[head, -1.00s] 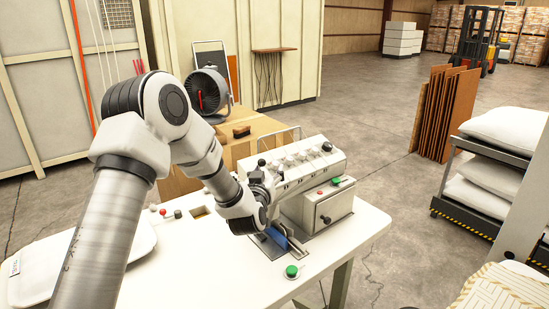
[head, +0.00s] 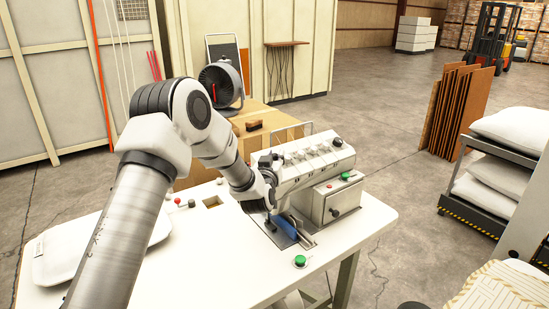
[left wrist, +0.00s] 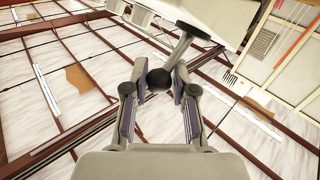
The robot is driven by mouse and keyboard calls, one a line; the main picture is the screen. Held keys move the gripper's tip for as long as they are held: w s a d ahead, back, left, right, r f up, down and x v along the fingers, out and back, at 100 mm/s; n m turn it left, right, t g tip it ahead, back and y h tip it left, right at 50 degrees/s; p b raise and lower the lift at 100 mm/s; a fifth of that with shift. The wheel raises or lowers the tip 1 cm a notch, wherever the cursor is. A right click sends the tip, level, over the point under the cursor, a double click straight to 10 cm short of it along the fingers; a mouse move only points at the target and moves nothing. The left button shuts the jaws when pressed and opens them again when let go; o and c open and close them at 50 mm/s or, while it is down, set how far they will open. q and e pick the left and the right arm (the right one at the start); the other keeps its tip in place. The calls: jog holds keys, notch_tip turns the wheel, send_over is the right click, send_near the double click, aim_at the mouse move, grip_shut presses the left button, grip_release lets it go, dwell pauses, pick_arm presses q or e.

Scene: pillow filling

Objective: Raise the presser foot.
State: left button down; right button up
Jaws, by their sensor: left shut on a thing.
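The white sewing machine (head: 318,165) stands on the white table. My left arm reaches to the left end of its head. In the head view my left gripper (head: 270,163) is small and partly hidden by my wrist. A blue piece (head: 286,227) lies on the sewing bed below. The presser foot itself cannot be made out.
A grey control box (head: 332,202) sits at the machine's right front. A green button (head: 300,261) is on the table's front. A white pillow (head: 95,245) lies on the left of the white table (head: 205,270). A fan (head: 220,85) stands behind.

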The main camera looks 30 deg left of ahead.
pick_arm(q)
jog(key=shift+w+a+r+n+g+h+p, duration=0.15)
jog(key=shift+a+r+n+g+h+p, duration=0.15)
jog(key=shift+a+n+g+h+p, duration=0.25)
jog(key=shift+w+a+r+n+g+h+p, duration=0.15)
jog(key=shift+a+n+g+h+p, duration=0.2)
jog(key=shift+n+g, duration=0.2)
jog(key=shift+w+a+r+n+g+h+p, duration=0.1)
jog(key=shift+w+a+n+g+h+p, duration=0.1)
jog(key=shift+n+g+h+p, duration=0.3)
jog(key=shift+w+a+n+g+h, duration=0.2)
jog(key=shift+a+n+g+h, duration=0.1)
jog(key=shift+a+n+g, duration=0.35)
jog(key=shift+w+a+f+n+g+h, duration=0.15)
jog(key=shift+a+f+n+g+h, duration=0.1)
jog(key=shift+n+g+h, duration=0.35)
